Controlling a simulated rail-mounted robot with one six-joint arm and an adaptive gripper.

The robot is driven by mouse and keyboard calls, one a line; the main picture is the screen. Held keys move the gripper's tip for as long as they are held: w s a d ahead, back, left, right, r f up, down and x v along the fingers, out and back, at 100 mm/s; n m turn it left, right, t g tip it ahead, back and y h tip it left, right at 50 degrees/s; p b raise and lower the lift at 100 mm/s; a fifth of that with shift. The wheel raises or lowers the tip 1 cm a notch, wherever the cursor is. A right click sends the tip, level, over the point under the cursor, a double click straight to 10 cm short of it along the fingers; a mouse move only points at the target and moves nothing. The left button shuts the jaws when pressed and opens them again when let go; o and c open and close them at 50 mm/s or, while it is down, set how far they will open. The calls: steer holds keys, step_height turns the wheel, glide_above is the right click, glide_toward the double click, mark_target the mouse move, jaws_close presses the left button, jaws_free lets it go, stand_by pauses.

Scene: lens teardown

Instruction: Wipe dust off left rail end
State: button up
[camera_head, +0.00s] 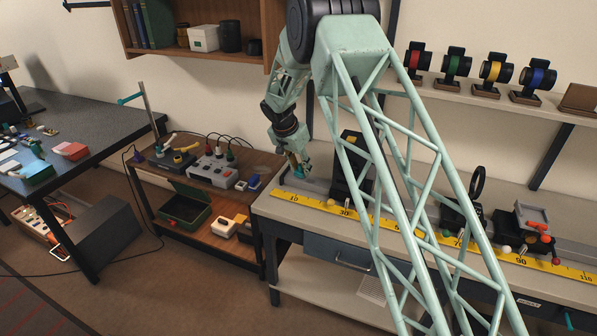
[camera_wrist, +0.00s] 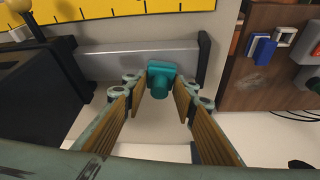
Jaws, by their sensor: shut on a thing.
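The grey metal rail (camera_wrist: 125,60) runs across the wrist view beside a yellow ruler strip, and a dark end piece (camera_wrist: 203,58) caps it on the right. My gripper (camera_wrist: 158,92) is shut on a small teal piece (camera_wrist: 160,72), held between its fingertips. The teal piece overlaps the rail near that end; I cannot tell whether it touches. In the head view my gripper (camera_head: 298,168) points down over the bench's left end, where the rail (camera_head: 318,185) shows partly. No dust is distinguishable.
A black carriage block (camera_head: 350,165) stands on the rail close to my gripper, with further mounts (camera_head: 458,215) to the right. The yellow ruler (camera_head: 400,223) lies along the bench front. A lower wooden cart (camera_head: 215,240) with small boxes stands to the left.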

step_height(320, 180, up, 3)
steer(key=shift+s+r, duration=0.1)
steer(key=shift+r, duration=0.2)
steer(key=shift+r+p, duration=0.55)
steer(key=shift+r, duration=1.55)
